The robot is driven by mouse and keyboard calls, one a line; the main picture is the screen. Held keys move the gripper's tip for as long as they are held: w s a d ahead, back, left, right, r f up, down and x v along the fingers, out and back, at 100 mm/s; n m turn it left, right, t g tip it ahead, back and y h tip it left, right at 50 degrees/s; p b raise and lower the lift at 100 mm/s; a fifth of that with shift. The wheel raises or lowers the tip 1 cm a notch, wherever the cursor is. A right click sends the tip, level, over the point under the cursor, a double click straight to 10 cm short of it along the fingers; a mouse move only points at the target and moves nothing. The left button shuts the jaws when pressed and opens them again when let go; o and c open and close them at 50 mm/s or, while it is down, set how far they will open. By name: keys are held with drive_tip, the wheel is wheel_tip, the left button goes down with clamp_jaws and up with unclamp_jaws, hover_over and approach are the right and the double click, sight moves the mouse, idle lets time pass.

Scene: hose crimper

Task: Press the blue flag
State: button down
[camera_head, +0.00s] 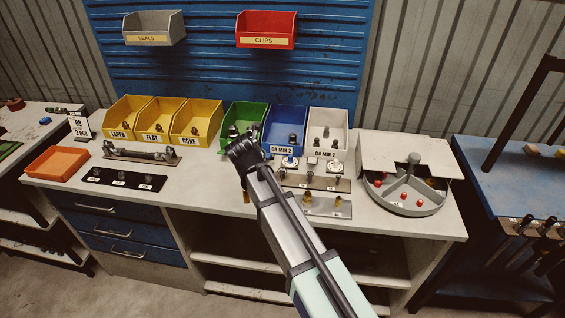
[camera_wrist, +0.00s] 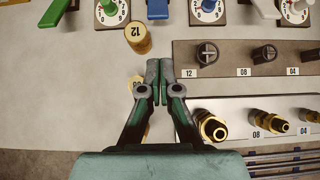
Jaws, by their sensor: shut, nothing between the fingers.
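In the head view the blue flag (camera_head: 290,161) is small, in front of the blue bin. My gripper (camera_wrist: 159,66) is shut and empty, its fingertips together over the bench, below the blue flag in the picture and apart from it. In the head view my gripper (camera_head: 243,155) hides the area of the green flag.
A brass cylinder marked 12 (camera_wrist: 138,38) stands close to my fingertips; another is partly hidden under the fingers. A brown rack (camera_wrist: 220,60) with dark plugs and a metal rack (camera_head: 325,207) with brass fittings lie to the right. A round divided tray (camera_head: 405,207) stands further right.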

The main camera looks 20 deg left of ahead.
sight(267, 156)
drive_tip(key=shift+w+d+r, duration=0.15)
drive_tip(key=shift+w+r, duration=0.1)
drive_tip(key=shift+w, duration=0.2)
drive_tip(key=shift+f, duration=0.1)
drive_tip(key=p+x, duration=0.3)
drive_tip(key=x, duration=0.7)
